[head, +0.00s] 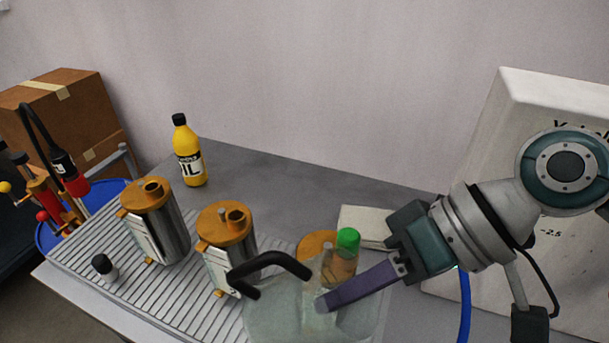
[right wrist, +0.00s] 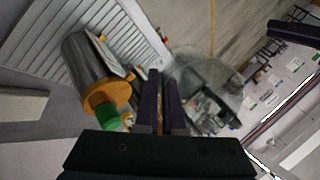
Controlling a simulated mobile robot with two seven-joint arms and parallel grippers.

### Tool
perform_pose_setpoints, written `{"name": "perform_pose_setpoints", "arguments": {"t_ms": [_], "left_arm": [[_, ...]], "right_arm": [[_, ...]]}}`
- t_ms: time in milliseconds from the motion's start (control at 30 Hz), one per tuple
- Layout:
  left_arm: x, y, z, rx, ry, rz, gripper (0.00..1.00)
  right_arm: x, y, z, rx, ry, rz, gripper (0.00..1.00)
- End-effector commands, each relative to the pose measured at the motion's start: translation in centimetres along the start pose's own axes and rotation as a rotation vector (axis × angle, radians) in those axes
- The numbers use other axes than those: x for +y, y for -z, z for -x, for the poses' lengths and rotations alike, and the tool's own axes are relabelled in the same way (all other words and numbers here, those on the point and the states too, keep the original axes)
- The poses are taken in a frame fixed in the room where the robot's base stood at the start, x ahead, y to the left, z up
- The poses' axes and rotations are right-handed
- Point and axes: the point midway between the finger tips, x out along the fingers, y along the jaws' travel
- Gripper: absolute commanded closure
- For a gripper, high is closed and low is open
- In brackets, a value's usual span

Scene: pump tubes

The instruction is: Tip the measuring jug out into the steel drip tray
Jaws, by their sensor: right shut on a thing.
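The clear measuring jug (head: 275,318) with its black handle (head: 266,262) is at the bottom of the head view, at the right end of the ribbed steel drip tray (head: 80,254). Its lower part is cut off, and I cannot tell its tilt or contents. My right gripper (head: 328,301) is shut on the jug, its fingers overlapping the clear wall. In the right wrist view the jug (right wrist: 215,72) lies just beyond the closed fingers (right wrist: 160,85), near the tray's slats (right wrist: 75,30). My left gripper is not in view.
Steel canisters with orange lids (head: 172,228) (head: 216,262) stand on the tray. Another orange lid with a green cap (head: 348,239) is close behind the jug. A small black-capped vial (head: 105,268) is on the tray. A yellow oil bottle (head: 188,155) stands behind; a white box (head: 510,110) is right.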

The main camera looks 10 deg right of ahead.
Motion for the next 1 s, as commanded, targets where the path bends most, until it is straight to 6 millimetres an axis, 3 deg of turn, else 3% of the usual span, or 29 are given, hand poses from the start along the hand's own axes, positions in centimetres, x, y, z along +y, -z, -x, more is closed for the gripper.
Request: {"name": "perform_pose_setpoints", "arguments": {"t_ms": [33,700,1000], "left_arm": [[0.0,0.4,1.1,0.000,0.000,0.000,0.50],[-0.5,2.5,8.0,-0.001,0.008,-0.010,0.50],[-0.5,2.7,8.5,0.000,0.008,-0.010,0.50]], "right_arm": [[-0.5,0.3,0.5,-0.012,-0.019,-0.002,1.00],[-0.4,0.1,1.6,-0.271,-0.435,-0.050,1.00],[0.1,-0.3,2.0,-0.412,-0.656,-0.077,1.00]]}}
